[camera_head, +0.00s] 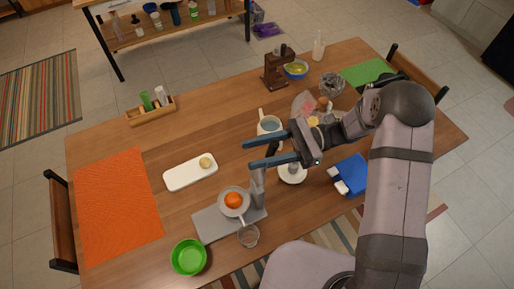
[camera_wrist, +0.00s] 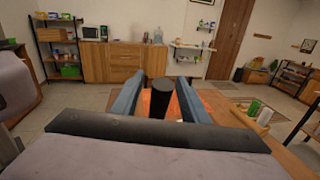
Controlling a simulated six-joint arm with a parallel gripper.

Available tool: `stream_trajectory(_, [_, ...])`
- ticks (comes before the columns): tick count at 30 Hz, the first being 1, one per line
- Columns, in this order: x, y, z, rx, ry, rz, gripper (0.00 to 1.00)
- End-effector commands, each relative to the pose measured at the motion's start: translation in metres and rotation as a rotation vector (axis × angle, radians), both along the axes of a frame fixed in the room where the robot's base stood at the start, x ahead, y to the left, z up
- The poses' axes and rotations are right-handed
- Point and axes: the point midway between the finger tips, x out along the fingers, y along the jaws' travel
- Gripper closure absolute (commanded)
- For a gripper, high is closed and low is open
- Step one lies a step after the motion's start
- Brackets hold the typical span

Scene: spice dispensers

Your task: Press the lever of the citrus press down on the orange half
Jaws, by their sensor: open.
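The citrus press has a grey base (camera_head: 207,223), a grey upright post (camera_head: 257,190) and a round bowl. The orange half (camera_head: 233,200) sits in the bowl. The lever appears raised, with its dark handle (camera_head: 272,149) above the post. My gripper (camera_head: 249,154) is open, its two blue fingers pointing left at the height of the handle. In the wrist view the black handle (camera_wrist: 162,98) stands between the open fingers (camera_wrist: 158,84). Contact with either finger cannot be told. Most of the lever is hidden by the gripper.
A small glass (camera_head: 248,236) stands beside the press base, with a green bowl (camera_head: 188,257) in front.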

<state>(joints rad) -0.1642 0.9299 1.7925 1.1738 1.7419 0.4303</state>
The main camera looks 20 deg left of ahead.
Motion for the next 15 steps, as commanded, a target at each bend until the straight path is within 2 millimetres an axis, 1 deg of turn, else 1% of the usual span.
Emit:
stream_trajectory(9, [-0.0019,0.0026,-0.0007,-0.001,0.001,0.0,0.59])
stream_trajectory(10, [-0.0019,0.0026,-0.0007,-0.001,0.001,0.0,0.61])
stream_trajectory(11, [-0.0019,0.0026,-0.0007,-0.001,0.001,0.0,0.69])
stream_trajectory(12, [-0.0018,0.0025,-0.0007,-0.001,0.001,0.0,0.78])
stream_trajectory(15, [-0.0018,0.0025,-0.0007,-0.001,0.001,0.0,1.0])
